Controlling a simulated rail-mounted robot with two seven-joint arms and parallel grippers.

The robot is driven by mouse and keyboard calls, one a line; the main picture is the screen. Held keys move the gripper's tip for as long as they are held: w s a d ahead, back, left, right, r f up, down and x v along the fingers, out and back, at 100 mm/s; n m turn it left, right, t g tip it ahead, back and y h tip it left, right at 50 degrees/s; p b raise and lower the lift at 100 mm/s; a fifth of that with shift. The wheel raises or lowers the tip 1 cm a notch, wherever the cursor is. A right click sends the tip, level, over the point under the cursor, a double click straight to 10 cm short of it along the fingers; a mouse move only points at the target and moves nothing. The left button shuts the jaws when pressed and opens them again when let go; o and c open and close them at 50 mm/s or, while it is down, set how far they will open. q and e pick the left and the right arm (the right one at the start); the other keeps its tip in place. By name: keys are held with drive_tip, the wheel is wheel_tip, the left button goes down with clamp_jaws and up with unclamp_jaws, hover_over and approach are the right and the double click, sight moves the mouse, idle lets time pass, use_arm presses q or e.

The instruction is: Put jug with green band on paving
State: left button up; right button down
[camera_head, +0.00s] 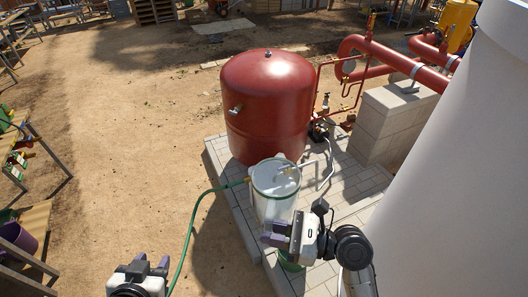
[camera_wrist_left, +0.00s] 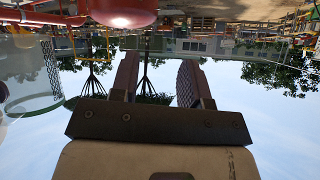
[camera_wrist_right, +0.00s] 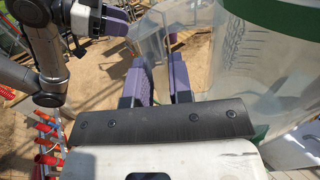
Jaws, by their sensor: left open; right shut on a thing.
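The jug with green band (camera_head: 274,206) is a tall, pale, see-through vessel at the lower centre of the head view, in front of the red tank. It looks upright, over the paving (camera_head: 345,195); I cannot tell whether its base touches. It fills the right of the right wrist view (camera_wrist_right: 275,75), with green bands and a graduated scale. My right gripper (camera_head: 270,233) is beside its near side, shut on what looks like its clear handle (camera_wrist_right: 153,52). My left gripper (camera_head: 151,265) is open and empty, low at the left over sand.
A red tank (camera_head: 268,100) stands on the paving behind the jug. A green hose (camera_head: 198,206) reaches the jug's upper left side. A block wall (camera_head: 392,125) and red pipes (camera_head: 440,72) stand at right. Sand at left is mostly clear.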

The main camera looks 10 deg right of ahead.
use_arm(q)
drive_tip(key=w+d+r+m+t+h, duration=0.1)
drive_tip(key=w+d+r+t, duration=0.15)
drive_tip(key=r, duration=0.45)
drive_tip(key=w+d+r+m+t+h, duration=0.1)
drive_tip(key=w+d+r, duration=0.2)
drive_tip(key=r, duration=0.5)
wheel_tip(320, 180, up, 22)
drive_tip(key=f+m+h, duration=0.1)
drive_tip(key=m+h, duration=0.3)
drive_tip(key=m, duration=0.6)
hover_over(263, 191)
drive_tip(key=s+d, duration=0.1)
drive_tip(key=d, duration=0.1)
drive_tip(key=w+d+f+n+g+y, duration=0.25)
drive_tip(key=w+f+g+y, duration=0.35)
drive_tip(key=f, duration=0.5)
drive_tip(key=a+f+n+g, duration=0.1)
drive_tip(key=f+n+g, duration=0.2)
drive_tip(key=f, duration=0.3)
drive_tip(key=s+a+f+n+g, duration=0.1)
drive_tip(key=f+n+g, duration=0.2)
drive_tip(key=f, duration=0.3)
drive_tip(key=s+a+f+n+g+y, duration=0.1)
drive_tip(key=a+f+n+g, duration=0.1)
drive_tip(key=f, duration=0.5)
drive_tip(key=shift+n+g, duration=0.45)
drive_tip(key=shift+n, duration=0.6)
